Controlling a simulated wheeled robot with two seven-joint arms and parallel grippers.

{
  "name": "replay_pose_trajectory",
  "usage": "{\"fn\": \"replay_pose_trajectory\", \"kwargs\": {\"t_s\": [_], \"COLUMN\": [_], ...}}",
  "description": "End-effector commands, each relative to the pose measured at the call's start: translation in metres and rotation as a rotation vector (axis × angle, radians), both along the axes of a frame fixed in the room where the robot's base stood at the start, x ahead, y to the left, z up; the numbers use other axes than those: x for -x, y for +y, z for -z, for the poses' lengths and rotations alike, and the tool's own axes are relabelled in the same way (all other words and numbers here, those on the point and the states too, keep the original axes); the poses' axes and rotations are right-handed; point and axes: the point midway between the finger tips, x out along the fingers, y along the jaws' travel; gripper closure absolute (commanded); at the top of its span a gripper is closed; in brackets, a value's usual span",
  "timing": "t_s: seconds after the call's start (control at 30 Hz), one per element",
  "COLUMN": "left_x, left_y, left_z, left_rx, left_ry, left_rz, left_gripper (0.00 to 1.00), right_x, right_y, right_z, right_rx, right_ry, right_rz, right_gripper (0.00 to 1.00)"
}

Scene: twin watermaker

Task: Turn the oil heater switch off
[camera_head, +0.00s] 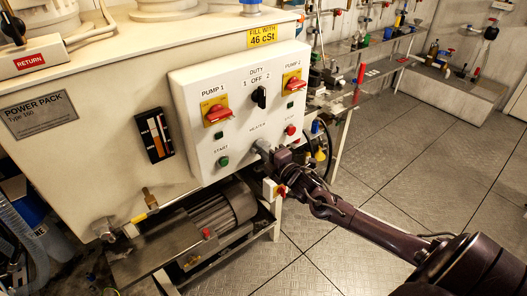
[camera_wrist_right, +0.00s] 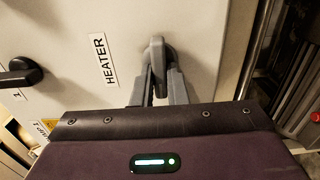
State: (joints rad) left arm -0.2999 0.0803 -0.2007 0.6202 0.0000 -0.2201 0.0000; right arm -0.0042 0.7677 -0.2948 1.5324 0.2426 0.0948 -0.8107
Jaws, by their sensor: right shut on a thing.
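The heater switch (camera_wrist_right: 157,55) is a grey knob on the white control panel (camera_head: 188,92), next to the HEATER label (camera_wrist_right: 103,60) in the right wrist view. My right gripper (camera_wrist_right: 158,88) is shut on the knob, with a grey finger on each side of it. In the head view my right gripper (camera_head: 264,148) reaches the lower middle of the panel, under the HEATER lettering, and hides most of the knob. I cannot tell which position the knob points to. My left gripper is not in view.
The panel also holds two red PUMP switches (camera_head: 218,114) (camera_head: 294,85), a black DUTY selector (camera_head: 259,97), a green START button (camera_head: 223,161) and a red STOP button (camera_head: 290,130). A motor (camera_head: 222,212) sits below. The tiled floor (camera_head: 400,150) to the right is clear.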

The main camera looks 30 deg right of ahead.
Motion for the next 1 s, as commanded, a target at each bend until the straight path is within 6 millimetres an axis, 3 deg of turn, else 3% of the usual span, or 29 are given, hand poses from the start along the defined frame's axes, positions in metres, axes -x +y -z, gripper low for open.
{"fn": "replay_pose_trajectory", "kwargs": {"t_s": [0.03,0.2,0.57,1.0], "left_x": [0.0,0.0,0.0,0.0], "left_y": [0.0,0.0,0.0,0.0], "left_z": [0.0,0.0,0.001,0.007], "left_rx": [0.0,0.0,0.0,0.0], "left_ry": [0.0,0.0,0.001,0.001], "left_rz": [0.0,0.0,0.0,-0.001], "left_gripper": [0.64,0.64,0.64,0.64], "right_x": [0.0,0.0,0.006,0.064], "right_y": [0.0,0.0,-0.001,-0.005], "right_z": [0.002,0.001,0.002,0.003], "right_rx": [0.002,0.001,0.001,0.001], "right_ry": [0.003,0.002,0.003,0.005], "right_rz": [-0.001,-0.001,0.0,-0.001], "right_gripper": [0.85,0.65,0.65,0.65]}}
